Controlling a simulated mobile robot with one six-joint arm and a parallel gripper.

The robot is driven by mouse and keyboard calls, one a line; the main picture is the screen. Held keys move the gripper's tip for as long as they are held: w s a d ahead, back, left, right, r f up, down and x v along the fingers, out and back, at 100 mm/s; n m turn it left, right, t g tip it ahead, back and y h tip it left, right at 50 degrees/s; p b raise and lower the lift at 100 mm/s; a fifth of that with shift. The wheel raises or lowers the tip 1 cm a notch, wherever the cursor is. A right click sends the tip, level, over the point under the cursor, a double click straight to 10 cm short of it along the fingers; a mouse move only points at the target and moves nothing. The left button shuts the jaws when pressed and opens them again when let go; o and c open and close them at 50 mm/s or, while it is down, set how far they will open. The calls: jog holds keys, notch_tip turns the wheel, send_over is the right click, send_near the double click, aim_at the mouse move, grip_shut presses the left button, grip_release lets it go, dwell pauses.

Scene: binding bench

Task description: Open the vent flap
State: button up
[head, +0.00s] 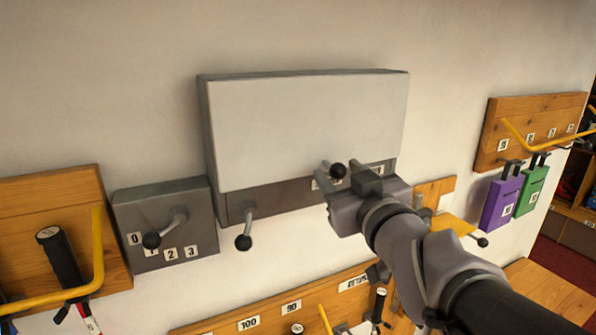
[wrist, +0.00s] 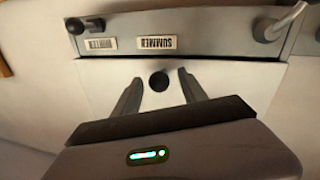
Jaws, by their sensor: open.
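The vent flap (head: 295,130) is a pale panel covering most of the front of a grey box on the wall. It looks flat against the box. Its black round knob (head: 338,171) is near its lower edge, right of the middle. My gripper (head: 342,172) is open in front of the knob. In the wrist view, the knob (wrist: 158,82) shows between the spread fingertips of my gripper (wrist: 159,77), against the pale flap (wrist: 235,78). I see no clear contact between fingers and knob. My gripper hides part of the flap's lower right edge.
A grey lever with a black ball (head: 243,242) sticks out below the flap's left side. Left of it is a grey dial box (head: 165,195) with a knobbed lever. SUMMER (wrist: 157,42) and WINTER labels mark the box strip. A board (head: 532,125) with hanging tags is at right.

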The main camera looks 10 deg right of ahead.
jog(key=shift+w+r, duration=0.1)
jog(key=shift+w, duration=0.7)
grip_shut()
dwell(0.9)
